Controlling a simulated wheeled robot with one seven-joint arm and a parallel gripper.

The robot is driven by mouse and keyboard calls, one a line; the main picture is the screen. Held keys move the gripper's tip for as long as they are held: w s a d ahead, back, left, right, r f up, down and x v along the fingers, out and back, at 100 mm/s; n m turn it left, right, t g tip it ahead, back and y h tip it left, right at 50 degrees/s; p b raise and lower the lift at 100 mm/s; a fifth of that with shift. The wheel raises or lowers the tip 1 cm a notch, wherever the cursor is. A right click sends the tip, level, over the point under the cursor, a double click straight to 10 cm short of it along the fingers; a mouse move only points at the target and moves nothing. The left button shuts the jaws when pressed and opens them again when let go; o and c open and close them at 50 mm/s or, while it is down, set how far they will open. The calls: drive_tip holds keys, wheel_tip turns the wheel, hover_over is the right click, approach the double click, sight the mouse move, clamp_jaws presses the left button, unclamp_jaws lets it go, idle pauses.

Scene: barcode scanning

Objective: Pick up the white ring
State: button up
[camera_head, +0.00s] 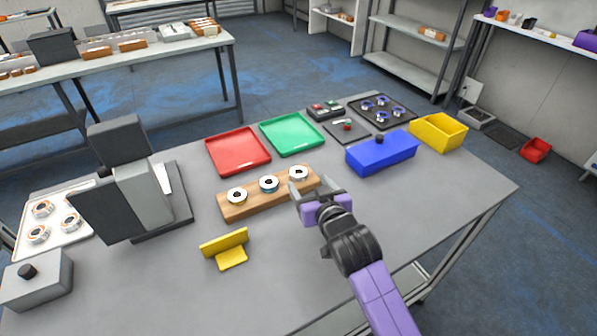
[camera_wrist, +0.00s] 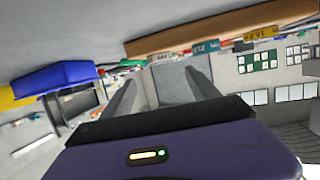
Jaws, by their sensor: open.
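A wooden block (camera_head: 245,208) on the grey table carries three rings in a row. The right one (camera_head: 299,173) looks white all over; the middle ring (camera_head: 269,184) has a blue edge and the left ring (camera_head: 237,195) a yellowish one. My gripper (camera_head: 312,189) is open and empty, close to the right end of the block, in front of the white ring and apart from it. In the wrist view, no ring shows between the open fingers (camera_wrist: 160,88); the block's edge (camera_wrist: 205,38) shows beyond them at the top right.
Red (camera_head: 238,151) and green (camera_head: 291,133) trays lie behind the block. A blue box (camera_head: 382,152) and yellow bin (camera_head: 438,132) stand right. A yellow stand (camera_head: 226,248) sits in front left. A grey device (camera_head: 135,185) and white tray (camera_head: 62,240) with several rings are left.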

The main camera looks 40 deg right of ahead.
sight(298, 171)
drive_tip(key=p+x, duration=0.1)
drive_tip(key=x, duration=0.6)
drive_tip(key=shift+w+f, duration=0.1)
drive_tip(key=shift+f, duration=0.15)
drive_tip(key=c, duration=1.4)
clamp_jaws()
drive_tip(key=shift+r, duration=0.1)
